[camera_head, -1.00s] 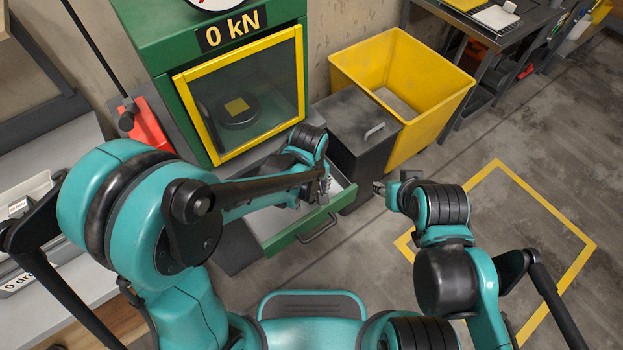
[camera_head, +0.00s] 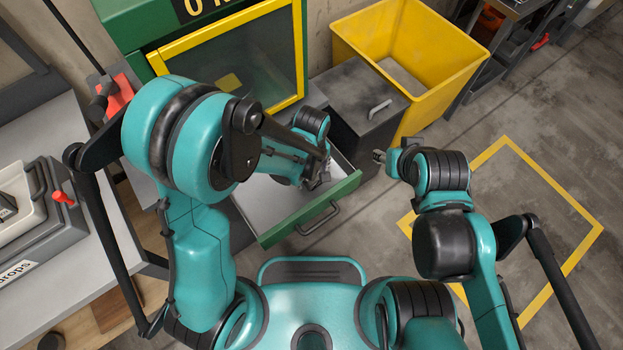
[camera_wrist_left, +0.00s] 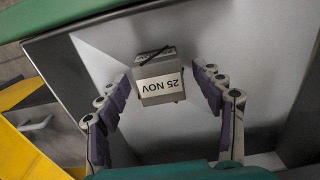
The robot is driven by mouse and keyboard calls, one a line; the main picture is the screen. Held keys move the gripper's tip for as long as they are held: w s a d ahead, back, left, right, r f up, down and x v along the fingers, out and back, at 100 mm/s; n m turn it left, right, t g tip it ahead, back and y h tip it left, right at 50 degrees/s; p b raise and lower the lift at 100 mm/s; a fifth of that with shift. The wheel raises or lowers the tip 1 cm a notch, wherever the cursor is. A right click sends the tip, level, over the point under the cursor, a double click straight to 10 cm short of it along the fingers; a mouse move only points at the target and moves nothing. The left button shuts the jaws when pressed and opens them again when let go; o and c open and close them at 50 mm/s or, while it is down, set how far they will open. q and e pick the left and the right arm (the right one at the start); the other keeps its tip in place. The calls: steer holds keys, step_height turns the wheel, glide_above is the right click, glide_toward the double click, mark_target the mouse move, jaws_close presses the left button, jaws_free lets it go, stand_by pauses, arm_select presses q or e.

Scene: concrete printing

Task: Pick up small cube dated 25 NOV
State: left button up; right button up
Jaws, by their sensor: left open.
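The small grey cube (camera_wrist_left: 159,77) with the white label "25 NOV" shows in the left wrist view, with the label upside down. It is inside the open drawer (camera_head: 322,209), whose pale floor shows around it. My left gripper (camera_wrist_left: 162,92) is open, with a finger on either side of the cube and gaps showing between them. Whether it touches the cube cannot be told. In the head view my left gripper (camera_head: 318,178) is over the drawer, and the cube is hidden there. My right gripper (camera_head: 380,156) is to the right of the drawer; its jaws are too small to read.
The green machine (camera_head: 128,25) with a yellow-framed window (camera_head: 266,65) stands behind the drawer. A dark grey bin (camera_head: 352,95) and a yellow bin (camera_head: 440,55) stand to its right. A yellow square (camera_head: 560,190) marks clear floor. A bench (camera_head: 60,150) is at left.

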arm_select(q)
steer(key=c, duration=1.5)
